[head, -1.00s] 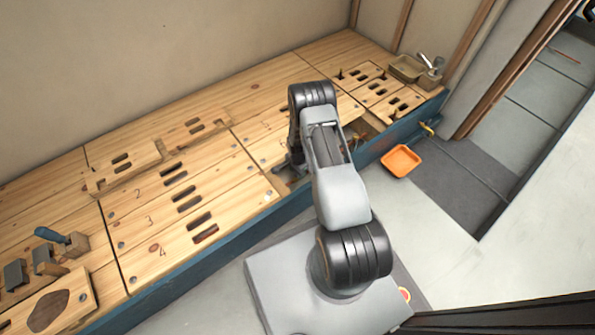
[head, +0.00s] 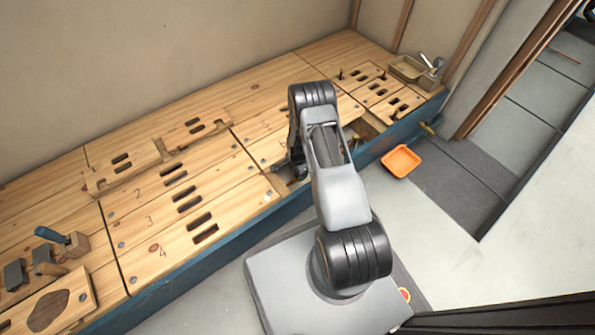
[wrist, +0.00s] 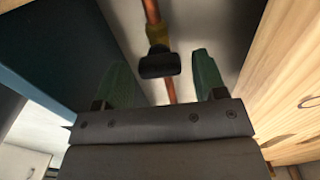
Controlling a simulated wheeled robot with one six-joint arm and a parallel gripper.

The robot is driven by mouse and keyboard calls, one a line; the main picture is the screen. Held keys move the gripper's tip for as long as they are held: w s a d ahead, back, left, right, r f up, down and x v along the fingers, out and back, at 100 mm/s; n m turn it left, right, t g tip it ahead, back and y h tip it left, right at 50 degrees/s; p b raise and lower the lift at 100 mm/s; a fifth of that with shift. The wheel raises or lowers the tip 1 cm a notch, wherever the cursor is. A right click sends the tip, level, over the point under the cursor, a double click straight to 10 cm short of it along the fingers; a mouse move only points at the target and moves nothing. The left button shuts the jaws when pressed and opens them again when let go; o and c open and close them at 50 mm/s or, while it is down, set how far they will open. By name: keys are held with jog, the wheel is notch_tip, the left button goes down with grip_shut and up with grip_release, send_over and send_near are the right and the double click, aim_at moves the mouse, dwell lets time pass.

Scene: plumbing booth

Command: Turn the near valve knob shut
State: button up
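A black valve knob (wrist: 159,64) shows in the wrist view, on a brass fitting (wrist: 157,33) of a copper pipe (wrist: 151,10). My gripper (wrist: 161,72) is open, its two green fingers spread wide. In the picture the knob lies between the fingers, with a gap on each side. I cannot tell how far beyond the fingertips it is. In the head view my gripper's end (head: 292,170) is at an opening in the workbench, and the knob is hidden there.
The wooden workbench (head: 228,202) has slotted panels close around the opening. In the wrist view a dark blue wall (wrist: 50,50) is on the left and wood (wrist: 285,75) on the right. An orange tray (head: 401,161) lies on the floor beyond the bench.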

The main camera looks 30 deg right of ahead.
jog(key=shift+o, duration=0.3)
notch_tip(320, 180, up, 14)
jog(key=p, duration=0.6)
jog(key=shift+f, duration=0.1)
